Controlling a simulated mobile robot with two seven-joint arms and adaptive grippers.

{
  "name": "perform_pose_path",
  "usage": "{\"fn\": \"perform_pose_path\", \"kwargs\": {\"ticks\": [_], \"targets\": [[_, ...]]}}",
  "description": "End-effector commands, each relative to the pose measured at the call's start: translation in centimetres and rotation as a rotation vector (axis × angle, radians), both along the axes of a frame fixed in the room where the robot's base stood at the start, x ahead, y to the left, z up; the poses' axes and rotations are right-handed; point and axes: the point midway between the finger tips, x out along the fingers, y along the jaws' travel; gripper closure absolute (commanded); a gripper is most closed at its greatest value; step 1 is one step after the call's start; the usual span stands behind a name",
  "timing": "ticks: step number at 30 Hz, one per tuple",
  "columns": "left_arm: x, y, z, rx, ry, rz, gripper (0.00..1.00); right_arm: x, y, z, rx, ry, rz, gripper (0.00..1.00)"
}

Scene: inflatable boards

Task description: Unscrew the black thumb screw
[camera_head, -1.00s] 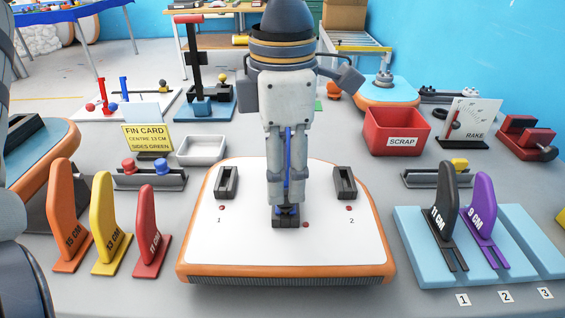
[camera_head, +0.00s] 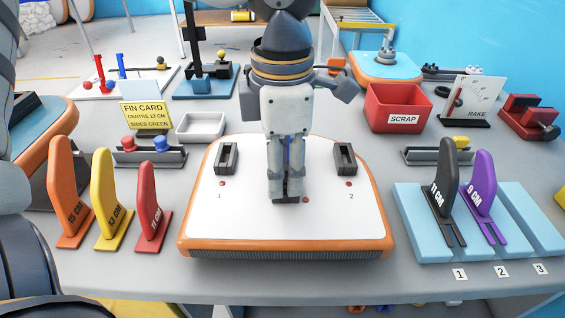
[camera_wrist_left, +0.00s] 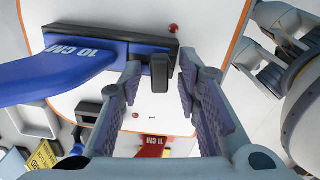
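The black thumb screw (camera_wrist_left: 159,72) shows in the left wrist view as a small dark knob on the side of a black fin box (camera_wrist_left: 110,38). A blue fin (camera_wrist_left: 60,72) marked 10 CM stands in that box. My left gripper (camera_head: 286,197) points down over the middle of the white board (camera_head: 330,220) and hides most of the box and fin in the head view. In the left wrist view its fingers (camera_wrist_left: 159,75) are apart, one on each side of the knob, with gaps showing. I see no right gripper in the head view.
Two more black boxes (camera_head: 227,158) (camera_head: 345,158) sit on the board. Orange, yellow and red fins (camera_head: 148,215) stand at left. A blue rack (camera_head: 420,225) with black and purple fins is at right. A red scrap bin (camera_head: 398,108) stands behind.

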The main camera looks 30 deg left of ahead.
Motion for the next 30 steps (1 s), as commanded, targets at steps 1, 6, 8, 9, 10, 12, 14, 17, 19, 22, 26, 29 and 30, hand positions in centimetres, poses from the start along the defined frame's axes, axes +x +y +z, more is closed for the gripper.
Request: {"fn": "perform_pose_path", "kwargs": {"ticks": [1, 6, 8, 9, 10, 12, 14, 17, 19, 22, 26, 29, 30], "targets": [[0.0, 0.0, 0.01, 0.0, 0.0, 0.0, 0.87, 0.0, 0.0, 0.0, 0.0, 0.0, 0.0, 0.6], [0.01, -0.01, 0.01, 0.0, 0.0, 0.0, 1.0, 0.0, 0.0, 0.0, 0.0, 0.0, 0.0, 0.6], [0.01, -0.01, 0.01, 0.0, 0.0, 0.0, 0.88, 0.0, 0.0, 0.0, 0.0, 0.0, 0.0, 0.6], [0.01, -0.01, 0.01, 0.0, 0.0, 0.0, 0.97, 0.0, 0.0, 0.0, 0.0, 0.0, 0.0, 0.6], [0.01, -0.01, 0.01, 0.0, 0.0, 0.0, 1.0, 0.0, 0.0, 0.0, 0.0, 0.0, 0.0, 0.6], [0.01, -0.01, 0.02, 0.0, 0.0, 0.0, 1.0, 0.0, 0.0, 0.0, 0.0, 0.0, 0.0, 0.6], [0.0, -0.01, 0.04, 0.001, -0.001, 0.034, 1.0, 0.0, 0.0, 0.0, 0.0, 0.0, 0.0, 0.6], [-0.05, -0.08, 0.06, 0.0, -0.001, 0.205, 1.0, 0.0, 0.0, 0.0, 0.0, 0.0, 0.0, 0.6], [-0.09, -0.1, 0.03, 0.0, -0.001, 0.284, 1.0, 0.0, 0.0, 0.0, 0.0, 0.0, 0.0, 0.6], [-0.09, -0.12, 0.0, 0.0, 0.0, 0.305, 1.0, 0.0, 0.0, 0.0, 0.0, 0.0, 0.0, 0.6], [-0.09, -0.12, 0.0, 0.0, 0.0, 0.306, 1.0, -0.01, 0.0, 0.0, 0.0, 0.0, 0.0, 0.6], [-0.1, -0.18, 0.07, 0.0, -0.002, 0.44, 1.0, -0.01, 0.0, 0.0, 0.0, 0.0, 0.0, 0.6], [-0.14, -0.18, 0.04, 0.001, -0.001, 0.508, 1.0, -0.01, 0.0, 0.0, 0.0, 0.0, 0.0, 0.6]]}}
